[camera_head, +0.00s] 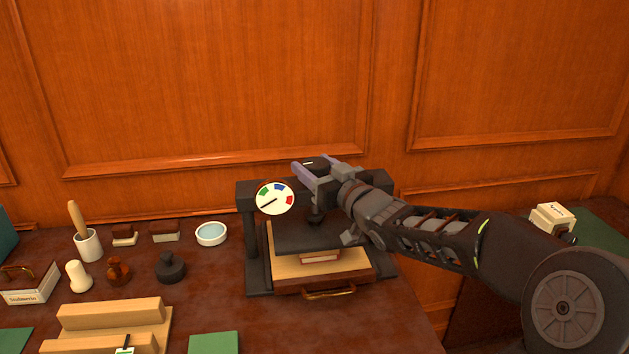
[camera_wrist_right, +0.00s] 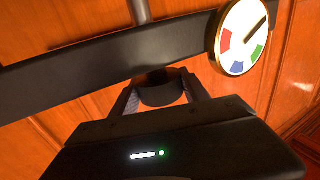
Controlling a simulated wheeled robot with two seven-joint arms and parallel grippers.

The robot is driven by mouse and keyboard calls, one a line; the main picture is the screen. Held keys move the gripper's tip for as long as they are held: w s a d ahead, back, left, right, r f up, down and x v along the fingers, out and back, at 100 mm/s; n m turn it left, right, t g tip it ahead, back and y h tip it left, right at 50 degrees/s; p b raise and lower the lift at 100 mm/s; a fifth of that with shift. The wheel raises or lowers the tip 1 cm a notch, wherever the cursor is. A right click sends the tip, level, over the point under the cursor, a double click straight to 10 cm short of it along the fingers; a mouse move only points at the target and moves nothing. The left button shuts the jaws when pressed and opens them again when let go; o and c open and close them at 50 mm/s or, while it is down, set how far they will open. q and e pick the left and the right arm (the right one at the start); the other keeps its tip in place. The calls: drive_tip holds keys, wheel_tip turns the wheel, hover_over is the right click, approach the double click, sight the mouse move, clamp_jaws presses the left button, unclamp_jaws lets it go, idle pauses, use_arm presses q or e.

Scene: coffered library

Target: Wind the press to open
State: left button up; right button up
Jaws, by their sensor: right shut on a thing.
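The black press (camera_head: 252,235) stands against the wood panelling, with a dark flat plate (camera_head: 290,238) between its posts. Under the plate a small reddish-brown book (camera_head: 320,257) lies on a wooden tray (camera_head: 285,270) with a handle. A round white dial (camera_head: 275,198) with green, blue and red marks sits on the press's top beam; its needle points to the lower left. It also shows in the wrist view (camera_wrist_right: 243,38). My right gripper (camera_head: 312,175) is at the top of the press, shut on a dark round knob (camera_wrist_right: 160,92). The arm hides part of the press. My left gripper is not in view.
On the left of the desk are a cup with a wooden tool (camera_head: 89,245), stamps (camera_head: 118,270), a glass-topped dish (camera_head: 211,234) and a wooden stepped block (camera_head: 110,318). A cream box (camera_head: 552,219) stands at the far right.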

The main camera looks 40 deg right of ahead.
drive_tip(key=n+y+p, duration=0.1)
drive_tip(key=n+y, duration=0.1)
drive_tip(key=y, duration=0.1)
drive_tip(key=shift+d+r, duration=0.1)
drive_tip(key=shift+r, duration=0.05)
drive_tip(key=n+y+p, duration=0.1)
drive_tip(key=y, duration=0.1)
drive_tip(key=shift+n+y+p, duration=0.3)
drive_tip(key=shift+n+g+y, duration=0.3)
drive_tip(key=shift+n+y, duration=0.4)
drive_tip(key=shift+y, duration=0.4)
drive_tip(key=shift+n+g+y, duration=0.5)
drive_tip(key=shift+n+y, duration=0.3)
drive_tip(key=shift+y, duration=0.3)
drive_tip(key=o, duration=1.1)
drive_tip(key=shift+a, duration=0.2)
